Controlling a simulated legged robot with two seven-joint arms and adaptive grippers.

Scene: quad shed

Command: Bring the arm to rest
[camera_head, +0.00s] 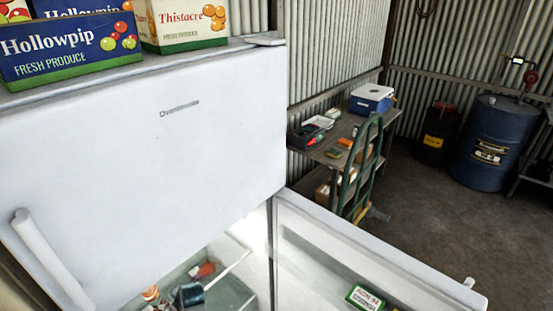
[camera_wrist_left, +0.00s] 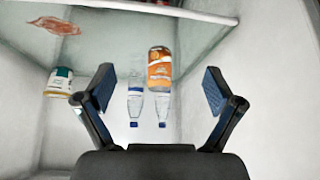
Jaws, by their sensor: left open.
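My left gripper (camera_wrist_left: 157,76) shows in the left wrist view, with its two fingers spread wide and nothing between the pads. It faces the pale interior of the fridge (camera_head: 130,165). Beyond the fingers are two clear bottles with blue caps (camera_wrist_left: 135,97) (camera_wrist_left: 162,105) and a container with an orange label (camera_wrist_left: 159,66). The gap between these and the fingers is hard to judge. I cannot make out either gripper for certain in the head view. My right gripper shows in no view.
The lower fridge door (camera_head: 345,245) stands open to the right. A can (camera_wrist_left: 60,82) and a reddish item (camera_wrist_left: 55,25) are inside. Produce boxes (camera_head: 70,45) stand on top. A hand truck (camera_head: 362,165), workbench (camera_head: 335,150) and blue drum (camera_head: 490,143) are beyond.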

